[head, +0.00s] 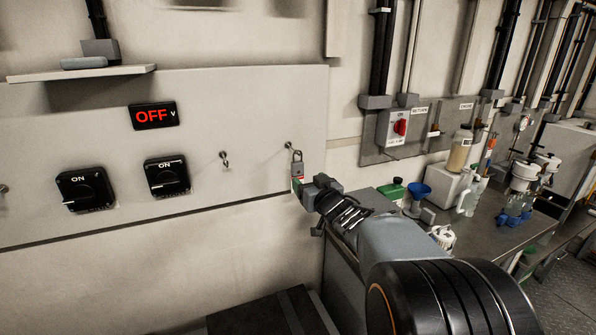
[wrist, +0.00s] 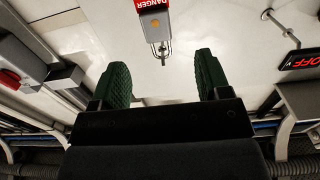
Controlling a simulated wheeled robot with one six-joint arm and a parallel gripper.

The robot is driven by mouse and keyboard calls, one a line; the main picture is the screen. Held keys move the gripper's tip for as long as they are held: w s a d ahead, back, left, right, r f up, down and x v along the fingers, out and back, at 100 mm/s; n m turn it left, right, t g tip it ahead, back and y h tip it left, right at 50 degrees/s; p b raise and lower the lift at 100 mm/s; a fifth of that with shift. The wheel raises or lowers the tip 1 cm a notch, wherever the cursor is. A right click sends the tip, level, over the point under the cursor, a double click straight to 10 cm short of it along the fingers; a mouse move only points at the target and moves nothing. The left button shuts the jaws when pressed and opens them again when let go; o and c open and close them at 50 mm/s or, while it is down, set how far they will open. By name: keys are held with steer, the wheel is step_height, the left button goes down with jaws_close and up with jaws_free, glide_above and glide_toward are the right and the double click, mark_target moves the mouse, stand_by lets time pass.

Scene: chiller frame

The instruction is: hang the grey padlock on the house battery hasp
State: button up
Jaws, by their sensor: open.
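The grey padlock (head: 297,168) hangs by its shackle from a peg (head: 289,146) at the right of the pale wall panel, with a red and white tag below it. In the wrist view the padlock (wrist: 155,30) appears upside down with its red DANGER tag. My gripper (head: 309,194) is just below and right of it in the head view. In the wrist view my gripper (wrist: 162,76) is open, with green pads apart and nothing between them; the padlock is beyond the fingertips. Two black ON switches (head: 86,189) (head: 167,175) are further left. I cannot read which is the house battery.
A red OFF display (head: 153,116) is above the switches. A bare hook (head: 224,158) sits between the right switch and the padlock. A shelf (head: 82,73) juts out at upper left. A bench (head: 480,215) with bottles and a blue funnel (head: 418,198) stands right of my arm.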

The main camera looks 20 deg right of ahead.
mark_target(299, 164)
steer(key=w, duration=0.6)
steer(key=shift+p, duration=0.3)
steer(key=shift+w+d+p, duration=0.15)
steer(key=shift+w+p, duration=0.25)
steer(key=shift+w, duration=1.05)
steer(key=shift+w+d+p, duration=0.1)
steer(key=shift+w+p, duration=0.3)
steer(key=shift+w, duration=1)
steer(key=shift+r, duration=0.1)
steer(key=shift+c, duration=0.5)
steer(key=c, duration=1)
steer(key=shift+r, duration=0.1)
steer(key=shift+r, duration=0.5)
steer(key=shift+s+r, duration=0.15)
steer(key=shift+s, duration=0.1)
steer(key=s+b, duration=0.2)
steer(key=s, duration=1.5)
steer(key=shift+s, duration=0.3)
